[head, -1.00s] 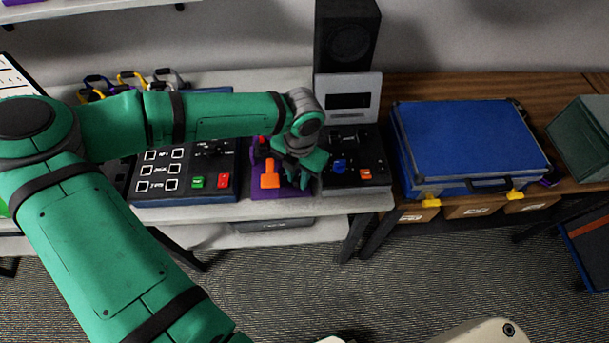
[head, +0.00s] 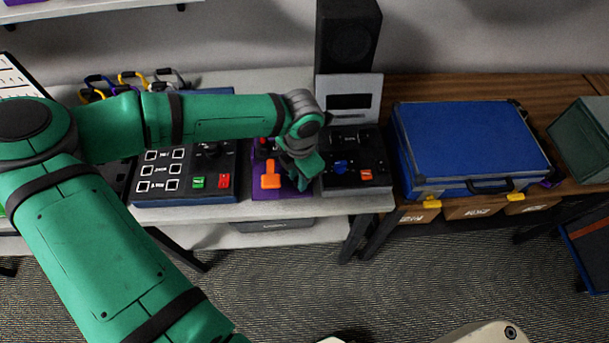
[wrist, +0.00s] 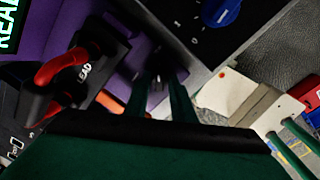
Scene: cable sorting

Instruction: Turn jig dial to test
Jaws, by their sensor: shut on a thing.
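The purple jig (head: 262,192) stands on the bench, with an orange lever (head: 270,174) on its front and a red handle (head: 263,144) behind. In the wrist view the purple jig plate (wrist: 127,42) lies under my fingers. My gripper (wrist: 160,88) points down at the plate's right part. It is shut on a small dark knob, apparently the jig dial (wrist: 158,75), mostly hidden between the fingers. The dial's marks cannot be read. In the head view my gripper (head: 302,180) hides the dial.
A black panel (head: 368,160) with a blue knob (head: 341,167) stands close right of my gripper. A button panel (head: 205,160) is to the left. A blue case (head: 470,140) lies farther right.

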